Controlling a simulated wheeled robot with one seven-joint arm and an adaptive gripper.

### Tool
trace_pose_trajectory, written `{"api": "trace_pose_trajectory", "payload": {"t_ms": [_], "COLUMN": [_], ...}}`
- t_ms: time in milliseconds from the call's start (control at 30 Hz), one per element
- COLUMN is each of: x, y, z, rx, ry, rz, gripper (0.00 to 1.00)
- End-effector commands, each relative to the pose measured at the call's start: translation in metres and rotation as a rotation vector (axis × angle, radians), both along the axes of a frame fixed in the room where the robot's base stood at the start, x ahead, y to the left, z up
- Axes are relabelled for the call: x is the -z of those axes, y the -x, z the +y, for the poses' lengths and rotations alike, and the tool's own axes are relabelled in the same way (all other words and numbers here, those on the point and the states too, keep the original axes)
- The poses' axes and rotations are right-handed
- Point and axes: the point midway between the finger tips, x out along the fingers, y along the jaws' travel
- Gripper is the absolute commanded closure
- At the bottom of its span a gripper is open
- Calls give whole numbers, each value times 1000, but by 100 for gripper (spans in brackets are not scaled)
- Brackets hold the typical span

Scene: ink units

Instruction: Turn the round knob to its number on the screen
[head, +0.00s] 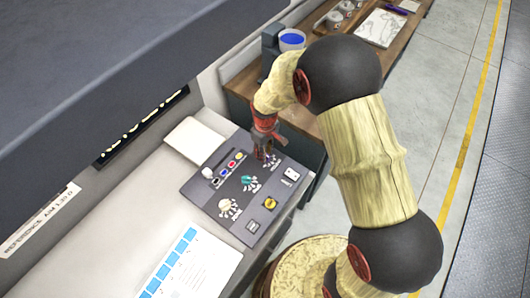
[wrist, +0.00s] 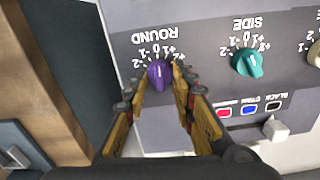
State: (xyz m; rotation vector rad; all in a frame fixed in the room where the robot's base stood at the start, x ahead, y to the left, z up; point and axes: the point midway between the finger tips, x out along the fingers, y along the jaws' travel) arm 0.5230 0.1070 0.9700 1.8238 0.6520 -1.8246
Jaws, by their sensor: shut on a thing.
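The round knob (wrist: 159,74) is purple, under the upside-down label ROUND in the wrist view. Its pale mark points roughly at the 0 of its scale from -2 to +2. My gripper (wrist: 160,79) has a finger on each side of the knob and is shut on it. In the head view my gripper (head: 265,150) reaches down to the far end of the grey control panel (head: 195,188) and mostly hides the knob.
A teal SIDE knob (wrist: 247,62) and a cream knob (head: 229,207) sit beside the round knob. Small coloured buttons, a white lever (wrist: 276,128) and a yellow button (head: 270,204) are on the panel. A printed sheet (head: 205,265) lies in front. A wooden bench (head: 300,118) stands behind.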

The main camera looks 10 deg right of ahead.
Motion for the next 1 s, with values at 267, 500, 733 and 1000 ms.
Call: {"api": "trace_pose_trajectory", "payload": {"t_ms": [267,500,733,1000], "x": [0,0,0,0], "y": [0,-1,-1,-1], "z": [-1,-1,-1,-1], "rx": [188,330,403,423], "ry": [0,0,0,0], "rz": [0,0,0,0], "gripper": [100,100,100,100]}}
